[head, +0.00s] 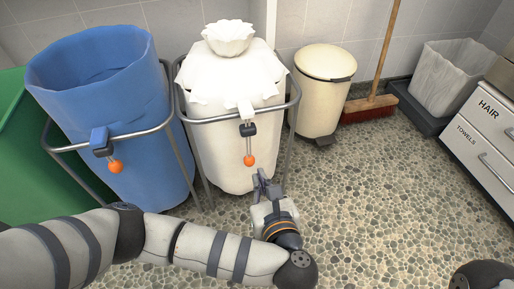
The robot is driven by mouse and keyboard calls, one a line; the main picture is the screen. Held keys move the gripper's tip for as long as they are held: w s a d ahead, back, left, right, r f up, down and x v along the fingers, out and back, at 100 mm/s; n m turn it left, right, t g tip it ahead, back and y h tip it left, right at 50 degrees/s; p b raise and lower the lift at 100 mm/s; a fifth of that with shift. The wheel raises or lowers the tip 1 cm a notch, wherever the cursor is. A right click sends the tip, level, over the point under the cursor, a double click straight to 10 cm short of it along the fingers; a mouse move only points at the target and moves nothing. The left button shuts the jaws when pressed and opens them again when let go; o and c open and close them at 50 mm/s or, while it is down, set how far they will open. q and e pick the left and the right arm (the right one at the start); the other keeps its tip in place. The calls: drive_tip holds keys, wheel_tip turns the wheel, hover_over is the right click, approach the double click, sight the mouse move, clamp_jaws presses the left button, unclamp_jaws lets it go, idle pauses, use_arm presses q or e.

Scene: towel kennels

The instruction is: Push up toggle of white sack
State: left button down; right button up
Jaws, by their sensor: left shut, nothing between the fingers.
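The white sack (225,150) hangs in a metal hoop stand in the middle of the head view. Its top is gathered into a ruffled neck (229,38). A white tab (245,108) hangs over the front of the hoop. Below it is a dark toggle (248,129), with a cord running down to an orange ball (249,160). My left gripper (261,177) is shut and empty, pointing up just below and slightly right of the orange ball. I cannot tell whether it touches the ball. My right gripper is not in view.
A blue open sack (130,165) in a similar hoop stands at left, with its own toggle and orange ball (115,167). A green bin (30,150) is at far left. A cream pedal bin (322,95), broom (370,108) and drawers (485,140) stand right. The pebbled floor at right is clear.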

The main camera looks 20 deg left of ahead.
sight(248, 158)
use_arm(q)
drive_tip(key=b+x, duration=0.1)
drive_tip(key=x, duration=0.3)
drive_tip(key=b+x, duration=0.1)
drive_tip(key=x, duration=0.4)
drive_tip(key=shift+s+a+b, duration=0.15)
drive_tip(key=shift+a+b, duration=0.15)
drive_tip(key=shift+b, duration=0.05)
drive_tip(key=shift+w+a, duration=0.35)
drive_tip(key=shift+w, duration=0.2)
drive_tip(key=shift+s+d+r, duration=0.1)
drive_tip(key=shift+r, duration=1.95)
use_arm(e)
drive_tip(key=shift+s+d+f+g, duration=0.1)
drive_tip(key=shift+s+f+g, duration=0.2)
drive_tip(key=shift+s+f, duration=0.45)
use_arm(q)
drive_tip(key=shift+r, duration=0.1)
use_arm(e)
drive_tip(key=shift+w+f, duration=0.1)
